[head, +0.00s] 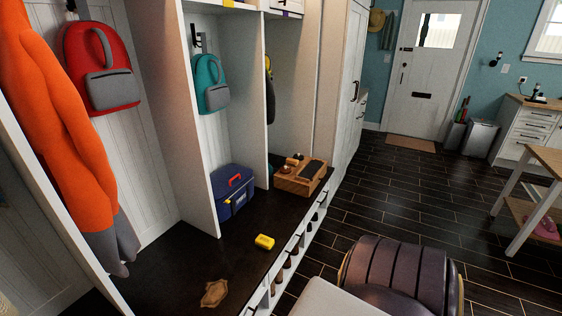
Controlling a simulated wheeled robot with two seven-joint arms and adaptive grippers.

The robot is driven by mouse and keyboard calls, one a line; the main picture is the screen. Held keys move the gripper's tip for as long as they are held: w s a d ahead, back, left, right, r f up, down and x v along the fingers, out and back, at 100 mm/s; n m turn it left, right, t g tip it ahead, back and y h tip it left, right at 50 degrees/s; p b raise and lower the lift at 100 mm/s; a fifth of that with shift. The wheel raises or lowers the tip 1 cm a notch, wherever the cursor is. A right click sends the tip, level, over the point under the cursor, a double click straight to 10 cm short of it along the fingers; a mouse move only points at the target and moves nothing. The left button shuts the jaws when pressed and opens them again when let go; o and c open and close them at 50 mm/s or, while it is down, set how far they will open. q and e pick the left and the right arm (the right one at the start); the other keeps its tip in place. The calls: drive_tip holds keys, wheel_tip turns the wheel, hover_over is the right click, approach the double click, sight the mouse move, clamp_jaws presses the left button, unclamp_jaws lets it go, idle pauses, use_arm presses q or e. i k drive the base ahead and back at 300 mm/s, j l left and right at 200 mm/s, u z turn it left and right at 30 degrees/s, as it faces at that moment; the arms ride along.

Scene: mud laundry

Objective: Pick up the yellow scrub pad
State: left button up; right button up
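A small yellow block-like thing, which looks like the yellow scrub pad (264,241), lies on the dark bench top (165,262) near its front edge. It stands apart from the things around it, with bare bench on all sides. Neither of my grippers shows in the head view, so nothing can be seen touching the pad.
A flat tan piece (214,293) lies nearer on the bench. A blue toolbox (234,192) and a wooden box (301,178) stand farther back. White dividers rise from the bench. A dark ribbed rounded thing (395,270) stands on the floor at lower right.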

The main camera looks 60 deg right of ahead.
sight(266, 244)
drive_tip(key=z, duration=1.65)
